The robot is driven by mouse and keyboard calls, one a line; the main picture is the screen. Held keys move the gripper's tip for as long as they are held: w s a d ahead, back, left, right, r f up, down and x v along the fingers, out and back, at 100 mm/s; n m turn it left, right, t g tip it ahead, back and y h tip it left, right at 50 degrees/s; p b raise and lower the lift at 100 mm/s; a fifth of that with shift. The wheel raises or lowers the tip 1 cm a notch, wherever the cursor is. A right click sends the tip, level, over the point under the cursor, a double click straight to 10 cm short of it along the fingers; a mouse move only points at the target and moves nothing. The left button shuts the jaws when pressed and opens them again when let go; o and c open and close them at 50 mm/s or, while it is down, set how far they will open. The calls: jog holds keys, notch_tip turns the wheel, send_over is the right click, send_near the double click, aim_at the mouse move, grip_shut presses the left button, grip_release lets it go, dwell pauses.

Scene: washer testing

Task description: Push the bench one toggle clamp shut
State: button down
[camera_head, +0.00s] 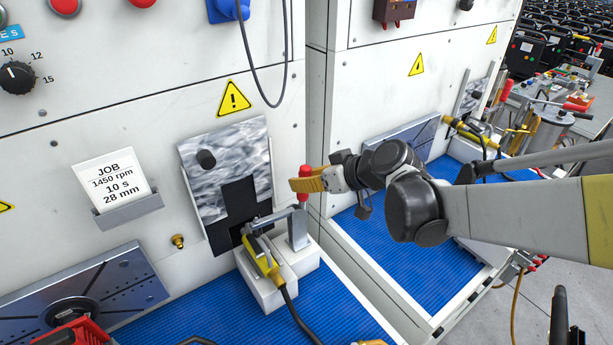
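The bench one toggle clamp (298,226) stands on a white block at the right end of the near bench. Its red-gripped handle (304,171) points up. Its grey arm reaches left over a yellow tool (262,257) with a black cable. My gripper (304,184) comes in from the right, and its yellow fingertip crosses in front of the red handle grip. The grip shows above and below the fingertip. I cannot tell whether they touch. The fingers overlap from this side, so the gap between them is hidden.
A grey plate (222,150) with a black part stands behind the clamp.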

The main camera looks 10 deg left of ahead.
jog(key=c, duration=1.2)
grip_release()
jog(key=shift+o, duration=0.2)
jog(key=v, duration=1.2)
jog(key=shift+f, duration=0.15)
jog(key=s+d+f+m+h+b, duration=0.2)
jog(key=s+d+f+m+h, duration=0.1)
jog(key=d, duration=0.5)
jog(key=s+d+f+m+t+h+b, duration=0.1)
jog(key=s+d+f+m+h+b, duration=0.1)
jog(key=s+d, duration=0.5)
jog(key=s+d+f+m+t+h+b, duration=0.1)
jog(key=s+d+f+m+h, duration=0.3)
jog(key=d, duration=0.5)
notch_tip(320, 180, down, 3)
jog(key=shift+s+d+f+m+h+b, duration=0.15)
jog(key=shift+s+d+m+h+b, duration=0.4)
jog(key=shift+m, duration=0.55)
